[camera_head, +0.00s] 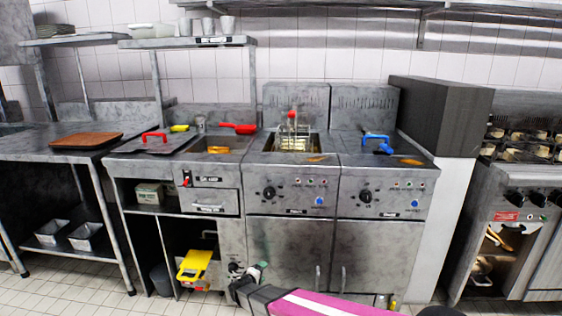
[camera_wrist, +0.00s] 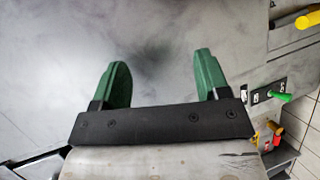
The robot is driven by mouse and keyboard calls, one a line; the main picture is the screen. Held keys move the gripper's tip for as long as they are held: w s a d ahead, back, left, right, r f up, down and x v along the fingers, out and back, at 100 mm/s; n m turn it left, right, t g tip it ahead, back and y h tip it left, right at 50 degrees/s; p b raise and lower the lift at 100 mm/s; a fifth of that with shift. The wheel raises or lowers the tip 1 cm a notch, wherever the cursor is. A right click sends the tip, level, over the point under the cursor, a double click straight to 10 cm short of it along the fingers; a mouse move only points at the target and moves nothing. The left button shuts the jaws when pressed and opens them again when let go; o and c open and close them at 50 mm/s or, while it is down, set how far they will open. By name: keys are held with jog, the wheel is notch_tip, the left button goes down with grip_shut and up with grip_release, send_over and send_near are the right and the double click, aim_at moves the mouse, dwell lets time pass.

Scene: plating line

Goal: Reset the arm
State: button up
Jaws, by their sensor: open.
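My gripper (camera_wrist: 160,85) shows in the wrist view with two green fingers spread apart and nothing between them. Behind the fingers is a blurred grey metal surface. In the head view my gripper (camera_head: 258,269) is small, low in front of the lower cabinet doors of the fryer line. My pink and black arm reaches to it from the bottom right. Contact between the fingers and the metal cannot be made out.
The fryer counter (camera_head: 297,229) has a basket (camera_head: 292,139), a red-handled pan (camera_head: 240,128) and a blue-handled tool (camera_head: 376,138) on top. A yellow bucket (camera_head: 194,266) sits low at left. A dark tall box (camera_head: 440,110) stands at right. Tiled floor (camera_head: 60,292) is open at lower left.

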jog(key=s+d+r+m+g+h, duration=0.1)
jog(key=s+d+r+m+g, duration=0.25)
jog(key=d, duration=0.65)
jog(key=s+d+r+m+g, duration=0.25)
jog(key=d+r+g, duration=0.25)
jog(key=d, duration=0.5)
jog(key=s+d+r+m+g+y, duration=0.4)
jog(key=s+d+r+m+y, duration=0.1)
jog(key=s+d+r+y, duration=0.3)
jog(key=shift+s+d+r+m, duration=0.3)
jog(key=shift+s+r, duration=0.45)
jog(key=shift+s, duration=0.65)
jog(key=shift+g, duration=0.25)
